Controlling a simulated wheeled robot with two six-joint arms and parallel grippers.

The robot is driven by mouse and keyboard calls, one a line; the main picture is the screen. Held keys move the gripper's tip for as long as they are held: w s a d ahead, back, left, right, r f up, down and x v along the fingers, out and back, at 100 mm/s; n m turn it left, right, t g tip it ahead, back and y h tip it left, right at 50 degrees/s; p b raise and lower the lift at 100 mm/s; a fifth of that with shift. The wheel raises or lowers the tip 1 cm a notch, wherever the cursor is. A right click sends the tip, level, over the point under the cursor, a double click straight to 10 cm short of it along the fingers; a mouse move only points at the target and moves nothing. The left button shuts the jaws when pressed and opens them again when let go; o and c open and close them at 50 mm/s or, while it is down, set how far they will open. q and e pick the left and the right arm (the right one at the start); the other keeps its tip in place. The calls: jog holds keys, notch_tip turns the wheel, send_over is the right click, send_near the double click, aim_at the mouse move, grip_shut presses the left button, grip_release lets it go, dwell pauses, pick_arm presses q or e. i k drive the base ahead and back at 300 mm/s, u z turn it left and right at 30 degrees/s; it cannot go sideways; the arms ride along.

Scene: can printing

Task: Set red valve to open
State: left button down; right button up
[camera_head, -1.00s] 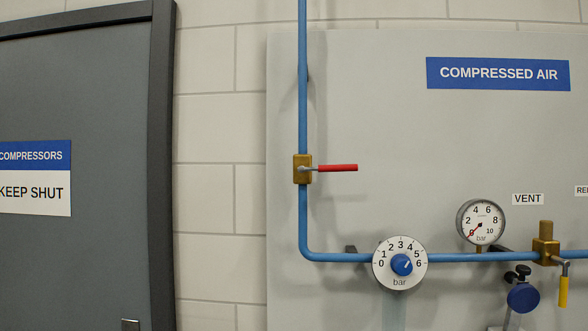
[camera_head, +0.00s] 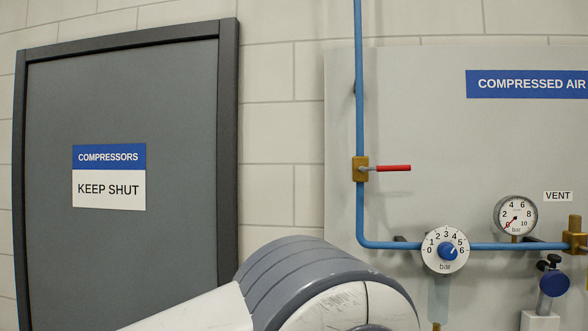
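The red valve is a brass body (camera_head: 361,169) on the vertical blue pipe, with a red lever handle (camera_head: 393,168) sticking out to the right. The handle lies level, crosswise to the upright pipe. A white and grey link of one of my arms (camera_head: 330,290) shows at the bottom centre, below the valve in the picture. Neither of my grippers is in view. Nothing touches the red handle.
A blue pipe (camera_head: 360,90) runs down and bends right to a regulator dial (camera_head: 445,250), a pressure gauge (camera_head: 515,216) and a brass vent valve (camera_head: 575,238). A grey door (camera_head: 130,245) stands at left. A COMPRESSED AIR sign (camera_head: 527,83) is at upper right.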

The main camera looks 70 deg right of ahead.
aim_at(380, 168)
jog(key=u, duration=0.3)
jog(key=k, duration=0.95)
jog(key=z, duration=0.85)
